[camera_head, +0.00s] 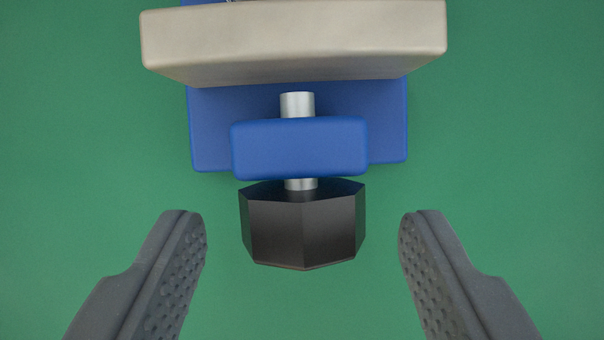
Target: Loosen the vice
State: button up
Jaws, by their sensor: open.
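The vice stands in the upper middle of the head camera view. It has a blue body (208,130), a beige jaw plate (295,42) across the top, a blue block (299,147) and a silver screw (297,104) running through that block. A black faceted knob (303,227) sits on the near end of the screw. My gripper (303,228) is open, with one dark grey finger on each side of the knob. Both fingers are apart from the knob, with a clear gap left and right. The far end of the vice is cut off by the top edge.
The vice rests on a plain green surface (80,150). The surface is clear to the left, to the right and in front of the knob. No other objects show.

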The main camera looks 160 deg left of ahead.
jog(key=shift+w+d+f, duration=0.1)
jog(key=shift+w+f, duration=0.05)
jog(key=shift+f, duration=0.4)
jog(key=c, duration=1)
jog(key=shift+o, duration=0.2)
jog(key=shift+p, duration=0.3)
jog(key=shift+a+h, duration=0.2)
jog(key=shift+h, duration=0.1)
jog(key=shift+h+p, duration=0.3)
jog(key=shift+p, duration=0.15)
jog(key=shift+f, duration=0.1)
